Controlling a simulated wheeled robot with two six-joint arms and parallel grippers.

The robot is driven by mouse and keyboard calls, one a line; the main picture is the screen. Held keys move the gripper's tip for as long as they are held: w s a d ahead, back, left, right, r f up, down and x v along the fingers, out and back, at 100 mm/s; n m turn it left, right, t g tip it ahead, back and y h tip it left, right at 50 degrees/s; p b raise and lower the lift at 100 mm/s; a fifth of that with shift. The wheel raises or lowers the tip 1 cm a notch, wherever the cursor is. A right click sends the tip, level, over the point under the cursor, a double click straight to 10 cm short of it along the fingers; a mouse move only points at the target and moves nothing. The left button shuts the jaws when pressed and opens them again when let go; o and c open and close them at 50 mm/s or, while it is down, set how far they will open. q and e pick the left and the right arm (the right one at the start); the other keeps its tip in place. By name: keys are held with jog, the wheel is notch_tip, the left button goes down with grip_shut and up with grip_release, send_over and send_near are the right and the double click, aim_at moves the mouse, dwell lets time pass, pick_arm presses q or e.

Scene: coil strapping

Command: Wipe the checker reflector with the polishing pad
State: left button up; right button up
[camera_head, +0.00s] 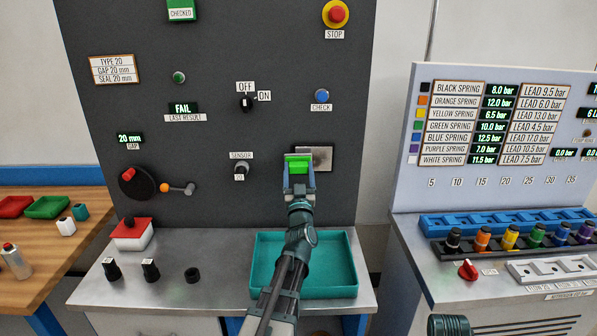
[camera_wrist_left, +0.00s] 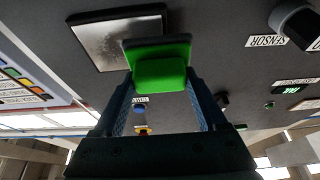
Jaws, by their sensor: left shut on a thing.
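The checker reflector (camera_head: 326,154) is a square, smudged grey plate in a dark frame on the dark panel. It also shows in the left wrist view (camera_wrist_left: 112,40). My left gripper (camera_head: 299,178) is shut on the polishing pad (camera_head: 299,166), a bright green block with a darker flat face. In the left wrist view the pad (camera_wrist_left: 160,72) sits between the fingers, face toward the panel. It overlaps the reflector's lower right edge there; I cannot tell whether it touches. In the head view it covers the reflector's left part.
A sensor knob (camera_head: 240,171) sticks out left of the gripper, and a red-knobbed dial with a crank (camera_head: 139,184) is farther left. A teal tray (camera_head: 338,275) lies below my left arm. Black fittings (camera_head: 150,269) stand on the bench's left side.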

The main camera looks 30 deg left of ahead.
pick_arm(q)
jog(key=shift+w+a, duration=0.55)
jog(key=shift+w, duration=0.3)
jog(key=shift+d, duration=0.1)
jog(key=shift+w+d, duration=0.4)
jog(key=shift+d, duration=0.3)
jog(key=shift+w+d, duration=0.4)
jog(key=shift+d, duration=0.3)
jog(key=shift+d, duration=0.1)
jog(key=shift+w+d, duration=0.85)
jog(key=shift+d, duration=0.15)
jog(key=shift+w+d, duration=0.1)
jog(key=shift+d, duration=0.15)
jog(key=shift+w+d, duration=0.45)
jog(key=shift+d, duration=0.3)
jog(key=shift+w+d, duration=0.45)
jog(key=shift+d, duration=0.25)
